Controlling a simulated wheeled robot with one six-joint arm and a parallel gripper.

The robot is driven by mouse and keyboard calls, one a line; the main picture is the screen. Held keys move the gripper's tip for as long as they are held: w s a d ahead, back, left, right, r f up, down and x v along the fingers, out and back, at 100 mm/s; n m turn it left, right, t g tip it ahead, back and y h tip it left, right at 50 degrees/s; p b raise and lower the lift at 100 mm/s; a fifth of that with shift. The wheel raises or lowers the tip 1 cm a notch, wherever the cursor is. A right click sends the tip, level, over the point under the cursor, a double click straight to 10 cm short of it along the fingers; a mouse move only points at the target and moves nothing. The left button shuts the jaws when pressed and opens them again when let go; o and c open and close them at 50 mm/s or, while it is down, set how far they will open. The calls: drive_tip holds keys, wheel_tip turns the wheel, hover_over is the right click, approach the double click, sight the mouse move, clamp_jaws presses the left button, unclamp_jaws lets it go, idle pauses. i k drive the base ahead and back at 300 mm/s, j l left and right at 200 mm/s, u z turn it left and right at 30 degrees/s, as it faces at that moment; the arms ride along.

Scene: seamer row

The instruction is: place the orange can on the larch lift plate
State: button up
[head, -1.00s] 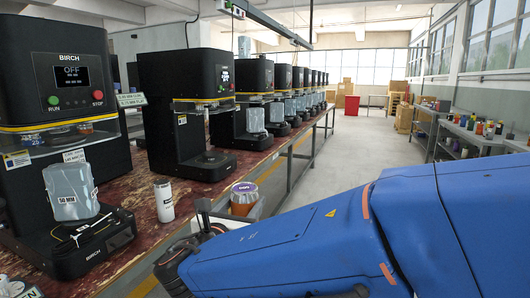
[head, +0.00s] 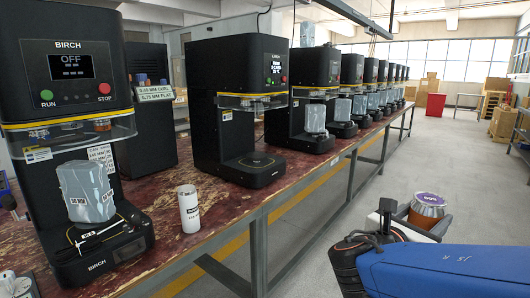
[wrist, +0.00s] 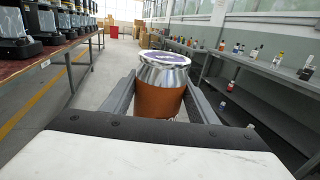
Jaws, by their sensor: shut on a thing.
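My gripper (head: 412,214) is shut on the orange can (head: 428,206), which has a silver neck and a pale lid with a purple label. The can is upright, off the table to the right, over the aisle. The wrist view also shows the can (wrist: 161,98) between the two fingers. The second machine (head: 225,100) has a bare round lift plate (head: 256,163) and a lit screen. The nearest machine, marked BIRCH (head: 70,75), reads OFF, and a grey cover marked 50 MM (head: 86,190) stands on its base.
A white can (head: 189,209) stands on the worn red table (head: 225,208) between the first two machines. Several more machines recede along the table, some with grey covers. Shelves with bottles (wrist: 285,72) line the aisle's right side.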

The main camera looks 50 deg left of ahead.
sight(257, 155)
drive_tip(key=i+j, duration=0.8)
drive_tip(key=i, duration=0.25)
drive_tip(key=i+j, duration=0.2)
drive_tip(key=i, duration=0.15)
drive_tip(key=i+j, duration=0.15)
drive_tip(key=i, duration=0.2)
drive_tip(key=i+j, duration=0.2)
drive_tip(key=i, duration=0.2)
drive_tip(key=i+l+u, duration=0.25)
drive_tip(key=i, duration=0.7)
drive_tip(key=j+u, duration=0.1)
drive_tip(key=u, duration=1.15)
drive_tip(key=i+u, duration=0.15)
drive_tip(key=u, duration=0.3)
drive_tip(key=i+u, duration=0.15)
drive_tip(key=u, duration=0.35)
drive_tip(key=i, duration=0.25)
